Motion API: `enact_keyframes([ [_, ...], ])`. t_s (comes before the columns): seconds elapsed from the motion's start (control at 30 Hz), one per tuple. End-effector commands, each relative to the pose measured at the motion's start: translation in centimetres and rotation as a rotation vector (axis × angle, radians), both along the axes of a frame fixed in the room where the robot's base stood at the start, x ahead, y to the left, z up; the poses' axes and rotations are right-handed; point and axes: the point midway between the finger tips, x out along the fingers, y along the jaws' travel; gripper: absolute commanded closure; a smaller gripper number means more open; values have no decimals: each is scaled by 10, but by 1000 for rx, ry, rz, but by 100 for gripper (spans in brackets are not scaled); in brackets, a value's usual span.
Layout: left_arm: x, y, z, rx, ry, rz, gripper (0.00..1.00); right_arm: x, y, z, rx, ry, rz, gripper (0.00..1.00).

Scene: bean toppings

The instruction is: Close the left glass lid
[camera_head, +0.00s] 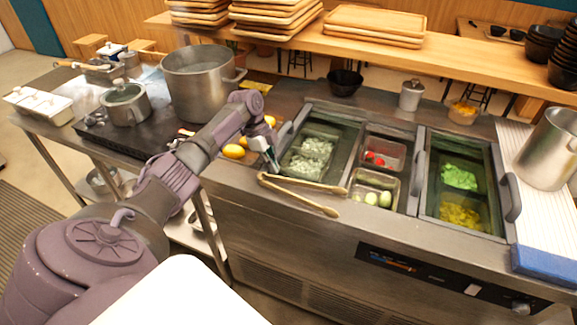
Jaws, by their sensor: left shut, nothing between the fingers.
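The left glass lid (338,125) is a dark-framed pane over the left bay of the steel prep counter, where pale chopped food shows. A grey upright handle (284,136) stands at its left edge. My left gripper (271,161) is shut and empty, pointing down just left of that handle. I cannot tell whether it touches the handle. The right glass lid (484,158) lies over the right bay, with green and yellow food visible there. The middle bay between them shows tomatoes (376,160) and cucumbers (372,198) in steel pans. My right gripper is not in view.
Wooden tongs (303,187) lie on the counter's front edge, close to my left gripper. Yellow lemons (234,151) sit behind my left forearm. A large steel pot (197,83) stands at the back left. A shaker (411,95) and a black bowl (345,82) stand behind the bays.

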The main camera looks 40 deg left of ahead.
Motion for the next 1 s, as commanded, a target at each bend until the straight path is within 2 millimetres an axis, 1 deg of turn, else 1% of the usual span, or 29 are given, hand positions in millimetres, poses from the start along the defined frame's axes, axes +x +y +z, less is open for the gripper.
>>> enact_keyframes([
  [0.03, -2, 8, -1, 5, 2, 5, 100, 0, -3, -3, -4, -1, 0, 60],
  [0.2, -4, 15, 0, 5, 1, 3, 100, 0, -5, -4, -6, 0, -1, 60],
  [0.47, -5, 17, 1, 8, 1, 6, 100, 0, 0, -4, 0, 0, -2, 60],
  [0.63, -4, 17, 2, 9, 0, 6, 100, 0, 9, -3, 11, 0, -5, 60],
  [0.77, 0, 6, 4, 8, -1, 4, 100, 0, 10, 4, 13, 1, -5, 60],
  [0.87, 6, -14, 6, 3, -1, 1, 100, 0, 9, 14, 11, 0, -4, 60],
  [0.97, 13, -38, 8, 0, -2, 0, 100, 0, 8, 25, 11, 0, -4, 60],
  [1.0, 12, -26, 14, 6, -7, 7, 100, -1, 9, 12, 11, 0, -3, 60],
])
